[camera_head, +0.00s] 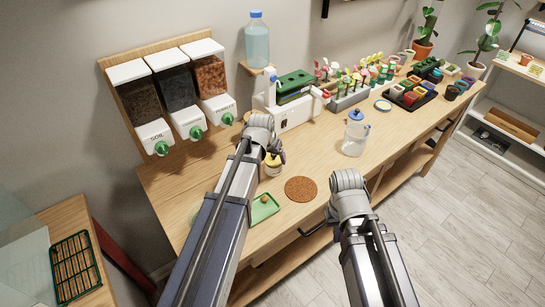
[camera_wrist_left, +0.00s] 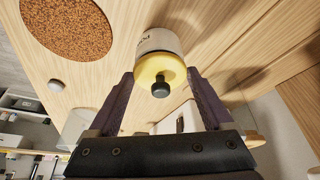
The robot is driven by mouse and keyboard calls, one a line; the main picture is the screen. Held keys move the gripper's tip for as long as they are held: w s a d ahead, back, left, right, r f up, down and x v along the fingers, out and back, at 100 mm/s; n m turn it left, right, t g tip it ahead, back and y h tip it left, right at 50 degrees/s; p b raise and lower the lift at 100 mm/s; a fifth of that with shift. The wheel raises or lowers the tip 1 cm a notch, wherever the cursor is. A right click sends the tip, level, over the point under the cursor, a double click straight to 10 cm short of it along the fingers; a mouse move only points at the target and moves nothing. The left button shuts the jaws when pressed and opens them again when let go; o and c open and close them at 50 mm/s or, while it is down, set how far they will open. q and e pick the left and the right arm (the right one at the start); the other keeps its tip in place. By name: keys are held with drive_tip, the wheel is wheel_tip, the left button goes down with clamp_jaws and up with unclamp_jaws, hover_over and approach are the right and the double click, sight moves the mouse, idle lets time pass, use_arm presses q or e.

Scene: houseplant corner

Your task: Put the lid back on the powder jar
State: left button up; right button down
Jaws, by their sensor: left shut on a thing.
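The powder jar (camera_head: 271,171) is a small pale jar on the bench, partly covered by my left arm in the head view. In the left wrist view the jar (camera_wrist_left: 156,41) has part of a dark label. The yellow lid (camera_wrist_left: 158,69) with a dark knob is at the jar's mouth, in line with it; I cannot tell if it is fully seated. The lid also shows in the head view (camera_head: 274,158). My right gripper (camera_head: 348,183) is over the bench's front edge; its fingers are hidden.
A round cork mat (camera_head: 300,189) lies right of the jar, and a green tray (camera_head: 264,209) lies nearer. The dispensers (camera_head: 174,95) and a white machine (camera_head: 291,113) stand behind.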

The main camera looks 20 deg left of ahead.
idle(0.3)
use_arm(q)
drive_tip(key=o, duration=1.1)
drive_tip(key=shift+r+p, duration=3.55)
drive_tip(key=shift+f, duration=0.1)
clamp_jaws()
